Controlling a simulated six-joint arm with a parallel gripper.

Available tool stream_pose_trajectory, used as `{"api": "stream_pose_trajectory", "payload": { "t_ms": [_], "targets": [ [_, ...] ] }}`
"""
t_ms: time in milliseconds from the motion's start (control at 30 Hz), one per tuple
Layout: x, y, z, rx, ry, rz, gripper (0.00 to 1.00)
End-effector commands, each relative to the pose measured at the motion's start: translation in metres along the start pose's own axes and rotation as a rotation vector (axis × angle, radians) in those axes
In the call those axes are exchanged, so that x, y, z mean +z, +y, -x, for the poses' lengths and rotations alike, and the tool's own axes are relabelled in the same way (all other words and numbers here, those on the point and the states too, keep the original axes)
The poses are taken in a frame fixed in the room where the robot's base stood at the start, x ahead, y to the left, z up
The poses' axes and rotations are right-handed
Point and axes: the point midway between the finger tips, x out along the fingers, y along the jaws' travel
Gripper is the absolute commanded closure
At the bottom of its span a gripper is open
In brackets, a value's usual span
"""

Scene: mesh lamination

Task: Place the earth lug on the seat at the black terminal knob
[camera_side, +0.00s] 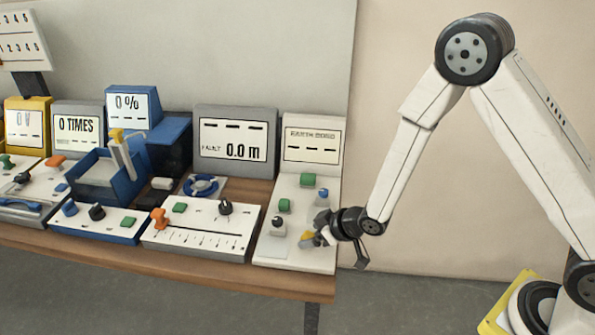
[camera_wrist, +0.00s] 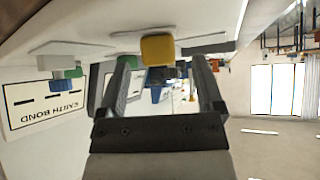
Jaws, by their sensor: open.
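A yellow block (camera_side: 307,237), which looks like the earth lug, is at the front right of the white earth bond panel. In the wrist view the yellow block (camera_wrist: 157,49) shows between and just beyond my fingertips. My gripper (camera_side: 322,236) is open beside it, with one finger on each side in the wrist view (camera_wrist: 160,75). I cannot tell whether the fingers touch it. The black terminal knob (camera_side: 278,222) stands on the panel, left of and behind the yellow block. The seat at its foot is too small to make out clearly.
Green buttons (camera_side: 307,180) and a blue knob (camera_side: 322,196) stand further back on the panel, before the upright earth bond display (camera_side: 312,142). A white slider unit (camera_side: 203,230) is close on the left. The space right of the bench is free apart from my arm.

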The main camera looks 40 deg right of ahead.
Motion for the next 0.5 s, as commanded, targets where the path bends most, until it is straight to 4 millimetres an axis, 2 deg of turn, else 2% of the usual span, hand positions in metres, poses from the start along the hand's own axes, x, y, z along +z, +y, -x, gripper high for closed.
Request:
{"api": "stream_pose_trajectory", "payload": {
  "t_ms": [200, 500],
  "targets": [
    [0.000, 0.000, -0.018, 0.000, -0.001, 0.000, 0.15],
    [0.000, 0.000, -0.021, 0.000, 0.000, 0.000, 0.15]
  ]
}}
